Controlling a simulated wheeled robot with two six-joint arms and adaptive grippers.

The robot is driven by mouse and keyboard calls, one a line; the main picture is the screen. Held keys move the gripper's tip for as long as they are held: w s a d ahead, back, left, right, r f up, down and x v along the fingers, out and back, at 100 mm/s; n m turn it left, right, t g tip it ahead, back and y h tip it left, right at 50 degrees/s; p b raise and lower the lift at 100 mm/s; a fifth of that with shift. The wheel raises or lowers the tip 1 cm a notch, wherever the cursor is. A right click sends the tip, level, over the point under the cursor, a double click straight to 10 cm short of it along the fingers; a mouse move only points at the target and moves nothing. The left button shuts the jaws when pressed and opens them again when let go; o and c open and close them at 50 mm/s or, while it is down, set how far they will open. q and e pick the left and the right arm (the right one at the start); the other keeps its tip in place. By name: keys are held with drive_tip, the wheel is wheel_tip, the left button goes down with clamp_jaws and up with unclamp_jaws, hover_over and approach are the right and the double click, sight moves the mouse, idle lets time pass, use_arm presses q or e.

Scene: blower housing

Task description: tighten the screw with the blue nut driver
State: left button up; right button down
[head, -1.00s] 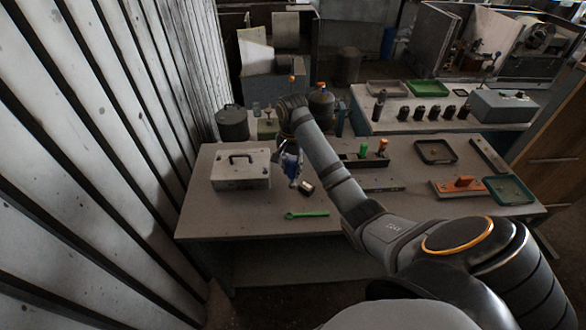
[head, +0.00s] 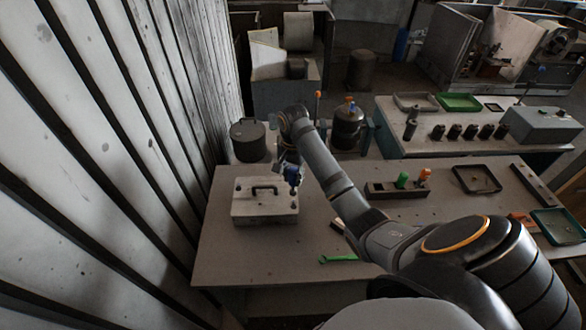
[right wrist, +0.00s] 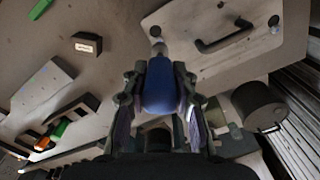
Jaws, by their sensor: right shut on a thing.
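The blue nut driver (head: 292,176) is in my right gripper (head: 290,170), at the right rear corner of a pale metal box with a black handle (head: 250,214). In the right wrist view the gripper (right wrist: 160,78) is shut around the blue handle (right wrist: 160,92), and the driver's metal end points at the box's edge (right wrist: 182,62). Dark round spots show near the lid's other corners. I cannot tell whether the driver touches the box, and no screw is clear under its end. My left gripper is not in view.
A green wrench (head: 338,259) lies at the bench's front. A rack (head: 385,192) holds green and orange handles, with a dark tray (head: 478,191) beyond. A dark pot (head: 248,140) stands behind the box. The bench left of the wrench is clear.

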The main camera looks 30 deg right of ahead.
sight(293, 184)
drive_tip(key=f, duration=0.3)
drive_tip(key=shift+w+d, duration=0.3)
drive_tip(key=shift+d, duration=0.05)
drive_tip(key=shift+s+a+f, duration=0.1)
drive_tip(key=shift+s, duration=0.1)
drive_tip(key=shift+s+a, duration=0.25)
drive_tip(key=shift+a, duration=0.1)
drive_tip(key=shift+w+d+f, duration=0.1)
drive_tip(key=shift+w+d, duration=0.1)
drive_tip(key=shift+w, duration=0.05)
drive_tip(key=shift+f, duration=0.25)
drive_tip(key=shift+s, duration=0.1)
drive_tip(key=shift+a+r, duration=0.1)
drive_tip(key=shift+a, duration=0.05)
